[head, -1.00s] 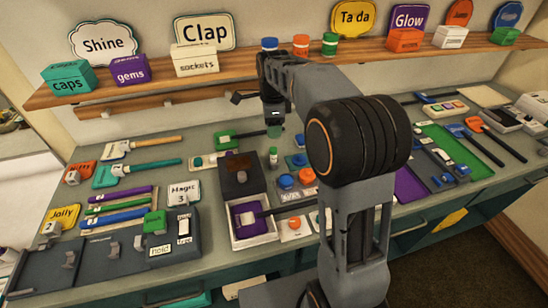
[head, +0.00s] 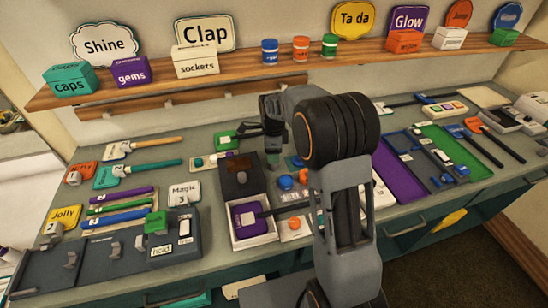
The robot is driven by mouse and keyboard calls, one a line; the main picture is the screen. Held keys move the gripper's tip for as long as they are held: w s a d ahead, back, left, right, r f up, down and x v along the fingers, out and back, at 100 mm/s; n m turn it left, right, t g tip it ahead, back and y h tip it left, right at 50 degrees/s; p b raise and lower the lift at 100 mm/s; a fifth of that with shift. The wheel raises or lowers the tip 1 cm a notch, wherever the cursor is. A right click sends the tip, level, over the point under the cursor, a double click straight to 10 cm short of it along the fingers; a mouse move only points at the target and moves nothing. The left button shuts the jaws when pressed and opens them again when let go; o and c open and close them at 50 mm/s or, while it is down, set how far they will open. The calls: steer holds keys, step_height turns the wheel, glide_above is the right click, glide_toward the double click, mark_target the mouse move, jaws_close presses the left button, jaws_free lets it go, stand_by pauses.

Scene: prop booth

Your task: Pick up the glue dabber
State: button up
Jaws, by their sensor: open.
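I cannot tell for sure which thing is the glue dabber. One candidate is a small bottle (head: 272,162), greenish and pale, standing on the counter just below my gripper and partly hidden by it. My gripper (head: 266,138) is low over the back middle of the counter, open, with nothing seen between its fingers. A green block with a dark handle (head: 222,141) lies just left of it; the gripper's left side overlaps the handle in the picture.
A dark box (head: 240,170) and a white tray (head: 263,237) holding a purple item stand in front. Blue and orange round caps (head: 285,182) lie close to the right. The wooden shelf (head: 150,83) with signs and boxes runs behind. Brushes and pens fill the left.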

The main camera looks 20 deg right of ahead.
steer(key=shift+f, duration=1.3)
steer(key=c, duration=1)
